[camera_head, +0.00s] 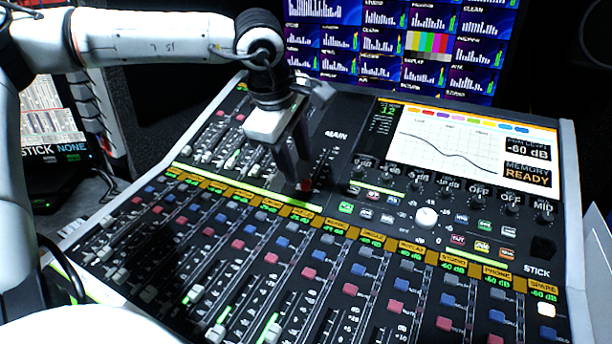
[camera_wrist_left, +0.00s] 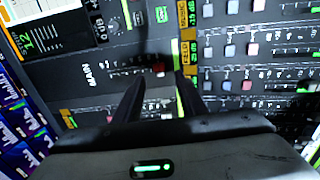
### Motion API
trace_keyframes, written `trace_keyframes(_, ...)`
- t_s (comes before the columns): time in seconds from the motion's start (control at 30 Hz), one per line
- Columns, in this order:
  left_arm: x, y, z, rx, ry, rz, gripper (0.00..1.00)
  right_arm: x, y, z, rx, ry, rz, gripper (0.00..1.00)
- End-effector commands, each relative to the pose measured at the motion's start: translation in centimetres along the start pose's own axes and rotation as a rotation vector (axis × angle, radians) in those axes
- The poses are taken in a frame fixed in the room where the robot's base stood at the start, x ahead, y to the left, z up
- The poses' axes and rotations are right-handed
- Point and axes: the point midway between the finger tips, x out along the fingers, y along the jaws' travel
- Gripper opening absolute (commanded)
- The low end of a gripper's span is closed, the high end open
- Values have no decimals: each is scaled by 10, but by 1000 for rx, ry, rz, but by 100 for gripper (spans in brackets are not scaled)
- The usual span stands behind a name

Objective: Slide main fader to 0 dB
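The main fader (camera_head: 306,184) has a small red cap and sits near the lower end of its slot, below the MAIN label (camera_head: 336,134). The red cap also shows in the left wrist view (camera_wrist_left: 158,69), between and just beyond the fingertips. My left gripper (camera_head: 295,180) comes down over the main strip with its fingers beside the cap. In the left wrist view, its fingers (camera_wrist_left: 159,80) are apart, with a clear gap between them. I cannot tell whether a finger touches the cap. Part of the fader slot is hidden behind the fingers. My right gripper is not in view.
The mixing console (camera_head: 568,200) fills the front, with rows of channel faders and coloured buttons close around the gripper. A white knob (camera_head: 427,217) stands to the right. A raised display (camera_head: 478,145) is at the back right. Monitors (camera_head: 385,45) stand behind.

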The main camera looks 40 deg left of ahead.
Motion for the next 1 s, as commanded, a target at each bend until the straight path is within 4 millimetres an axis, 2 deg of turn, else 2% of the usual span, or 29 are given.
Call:
trace_keyframes(0.03, 12, -1, 0, -1, 1, -5, 38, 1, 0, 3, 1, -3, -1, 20)
trace_keyframes(0.1, 24, -1, 0, -2, 0, -4, 38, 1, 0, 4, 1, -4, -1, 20)
trace_keyframes(0.3, 49, -1, 0, -1, -1, -2, 38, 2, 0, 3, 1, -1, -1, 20)
trace_keyframes(0.67, 55, 0, 0, -2, -2, 0, 38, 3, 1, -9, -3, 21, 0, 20)
trace_keyframes(0.7, 55, 0, 0, -2, -2, 0, 36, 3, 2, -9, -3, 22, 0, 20)
trace_keyframes(0.77, 55, 0, 0, -2, -2, 0, 26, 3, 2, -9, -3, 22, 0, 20)
trace_keyframes(0.9, 55, 0, 0, -2, -2, 0, 2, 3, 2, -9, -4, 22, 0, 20)
trace_keyframes(1.0, 55, 0, 0, -2, -2, 0, 0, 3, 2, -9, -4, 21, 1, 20)
